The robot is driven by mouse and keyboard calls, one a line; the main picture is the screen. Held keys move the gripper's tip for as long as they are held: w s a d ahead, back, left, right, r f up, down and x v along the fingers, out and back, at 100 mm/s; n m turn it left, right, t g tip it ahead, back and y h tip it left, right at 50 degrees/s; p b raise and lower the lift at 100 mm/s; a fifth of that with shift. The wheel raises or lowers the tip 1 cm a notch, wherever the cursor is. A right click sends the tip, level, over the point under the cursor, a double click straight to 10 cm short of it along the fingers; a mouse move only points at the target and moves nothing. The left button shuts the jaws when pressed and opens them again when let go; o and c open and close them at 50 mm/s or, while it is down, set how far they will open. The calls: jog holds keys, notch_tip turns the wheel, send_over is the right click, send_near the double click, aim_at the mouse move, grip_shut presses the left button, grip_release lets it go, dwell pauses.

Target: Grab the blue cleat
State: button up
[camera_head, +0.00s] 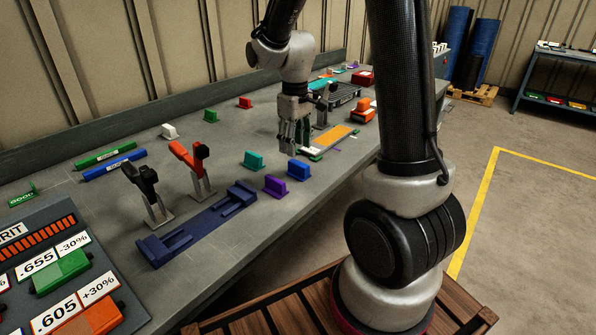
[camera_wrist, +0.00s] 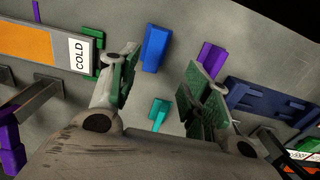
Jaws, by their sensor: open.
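The blue cleat (camera_head: 298,170) stands on the grey bench near its front edge, just right of the purple cleat (camera_head: 275,186). In the wrist view the blue cleat (camera_wrist: 154,48) shows beyond and between my fingers, apart from both. My gripper (camera_head: 294,146) is open and empty above the bench, a little behind the blue cleat in the head view. In the wrist view the green-padded fingers of my gripper (camera_wrist: 163,82) are spread. The teal cleat (camera_wrist: 159,115) also shows between them, nearer the palm.
The teal cleat (camera_head: 253,160) stands left of the blue one. An orange plate (camera_head: 336,136) marked COLD in the wrist view (camera_wrist: 80,53) lies to the right. A dark blue fixture (camera_head: 200,225) and black and red levers (camera_head: 190,160) stand to the left.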

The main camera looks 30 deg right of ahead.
aim_at(299, 163)
jog(key=f, duration=0.4)
jog(key=d+f, duration=0.1)
jog(key=f, duration=0.2)
jog(key=shift+d, duration=0.1)
jog(key=shift+f, duration=0.5)
grip_shut()
